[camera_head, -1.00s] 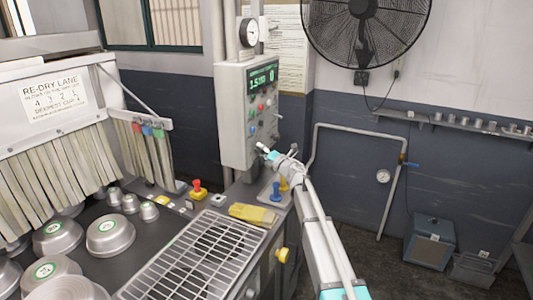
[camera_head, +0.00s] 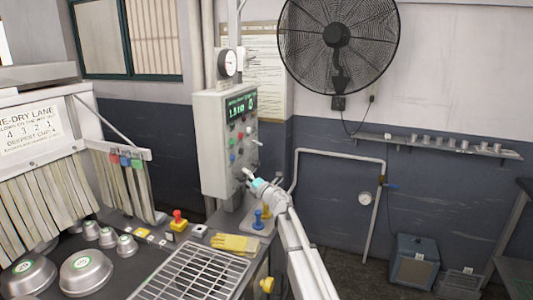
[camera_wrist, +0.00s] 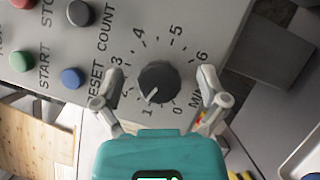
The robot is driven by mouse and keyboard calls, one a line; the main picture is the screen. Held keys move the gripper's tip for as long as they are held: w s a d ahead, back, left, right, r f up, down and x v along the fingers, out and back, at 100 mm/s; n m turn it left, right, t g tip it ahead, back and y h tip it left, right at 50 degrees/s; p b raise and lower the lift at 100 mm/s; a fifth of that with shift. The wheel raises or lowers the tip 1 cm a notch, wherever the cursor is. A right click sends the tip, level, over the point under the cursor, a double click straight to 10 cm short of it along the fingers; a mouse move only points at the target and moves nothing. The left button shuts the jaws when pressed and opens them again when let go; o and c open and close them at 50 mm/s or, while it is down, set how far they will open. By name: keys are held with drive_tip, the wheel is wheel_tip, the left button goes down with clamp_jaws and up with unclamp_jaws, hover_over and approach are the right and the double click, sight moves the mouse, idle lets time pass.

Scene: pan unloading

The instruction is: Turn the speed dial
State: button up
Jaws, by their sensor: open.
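The control panel (camera_head: 218,160) is a pale grey box with a green-lit display. In the wrist view its dial (camera_wrist: 158,82) is a dark round knob on the panel face (camera_wrist: 130,40), ringed by numbers 0 to 6. Its light pointer mark points close to 1. My gripper (camera_wrist: 161,92) is open, with one finger on each side of the dial; gaps show between the fingers and the knob. I cannot tell how deep the fingertips reach. In the head view my gripper (camera_head: 248,173) is at the panel's lower right, and the dial is not clear there.
In the wrist view the green START button (camera_wrist: 20,61), blue RESET button (camera_wrist: 73,77) and black COUNT button (camera_wrist: 80,12) sit left of the dial. Below the panel are a red-knobbed switch (camera_head: 179,220), yellow gloves (camera_head: 236,243) and a wire rack (camera_head: 190,272).

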drive_tip(key=s+d+f+m+t+h, duration=0.2)
drive_tip(key=d+m+h, duration=0.4)
drive_tip(key=d+m, duration=0.15)
drive_tip(key=s+d+f+m+t+h, duration=0.1)
drive_tip(key=d+m+t+h, duration=0.1)
drive_tip(key=d+m+h, duration=0.6)
drive_tip(key=s+d+f+m+g+h, duration=0.3)
drive_tip(key=s+d+f+m+g, duration=0.3)
drive_tip(key=s+d+f+m, duration=0.4)
drive_tip(key=s+f+m+g+y, duration=0.1)
drive_tip(key=s+g, duration=0.3)
drive_tip(key=s, duration=0.5)
drive_tip(key=s+d+f+m+g+y, duration=0.1)
drive_tip(key=s+f+g, duration=0.3)
drive_tip(key=s, duration=0.6)
drive_tip(key=s+d+f+m+g, duration=0.1)
drive_tip(key=s+f+m+g, duration=0.2)
drive_tip(key=s, duration=0.6)
drive_tip(key=shift+s+d+f+g+y, duration=0.15)
drive_tip(key=shift+s+f+g+y, duration=0.1)
drive_tip(key=shift+s+g+y, duration=0.25)
drive_tip(key=shift+w+m, duration=0.2)
drive_tip(key=shift+m, duration=0.05)
